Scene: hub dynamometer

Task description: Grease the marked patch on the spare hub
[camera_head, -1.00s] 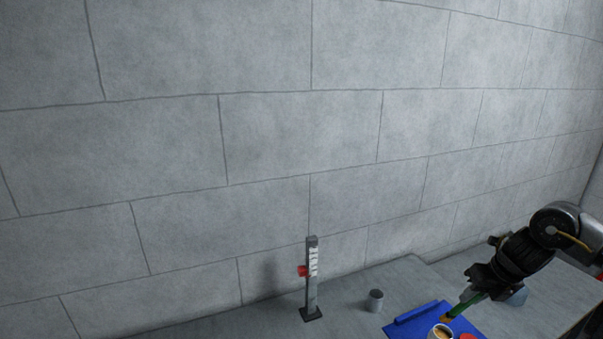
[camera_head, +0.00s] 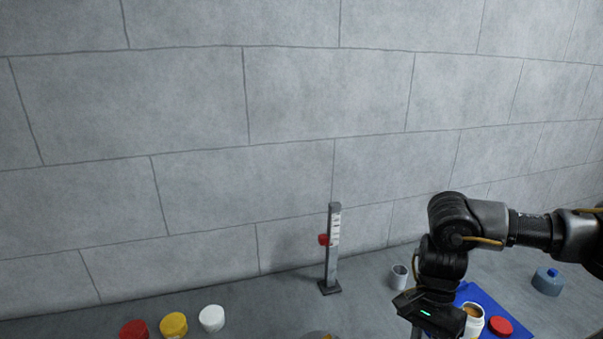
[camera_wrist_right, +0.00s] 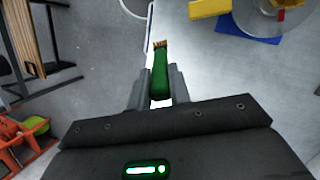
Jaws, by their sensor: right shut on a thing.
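My right gripper (camera_wrist_right: 160,88) is shut on a green-handled brush (camera_wrist_right: 160,75) with short tan bristles, seen pointing away from the wrist. In the head view the right gripper hangs at the bottom edge, its fingertips and the brush cut off. An open white jar (camera_head: 474,322) with brown contents stands right of it on a blue mat (camera_head: 482,292). In the wrist view a round grey part (camera_wrist_right: 262,18) with a small red mark is cut off at the top right; it may be the spare hub. My left gripper is not in view.
A red lid (camera_head: 500,327) lies beside the jar. A grey cup (camera_head: 398,277), an upright gauge post (camera_head: 333,250) with a red slider and a blue-grey container (camera_head: 547,281) stand near the wall. Red, yellow and white (camera_head: 211,318) caps are at the lower left.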

